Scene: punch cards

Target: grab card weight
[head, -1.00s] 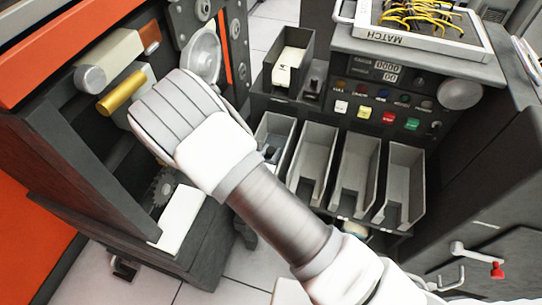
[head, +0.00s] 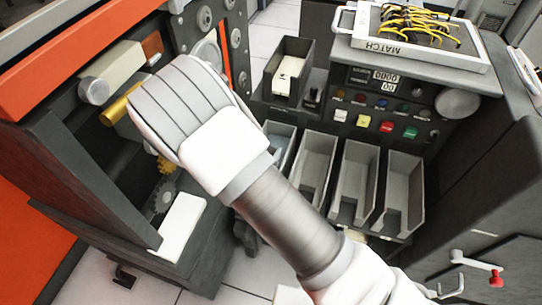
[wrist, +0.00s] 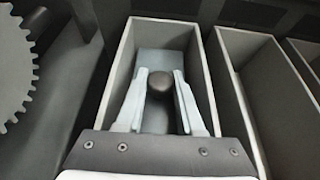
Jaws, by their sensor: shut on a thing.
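The card weight (wrist: 160,84) shows in the wrist view as a dark round knob over a grey-blue block in a narrow grey bin (wrist: 205,75). My gripper (wrist: 160,76) is shut on the knob, with one pale finger on each side of it. The block appears to sit inside the bin; whether it touches the floor I cannot tell. In the head view my white ribbed wrist covers the fingers and the weight. Part of the leftmost bin (head: 284,130) shows just right of my wrist.
Several open grey bins (head: 352,190) stand in a row to the right, below a panel of coloured buttons (head: 388,127). A black bin with cards (head: 288,68) stands behind. At left, a dark machine housing with a brass cylinder (head: 118,106) lies close to my wrist.

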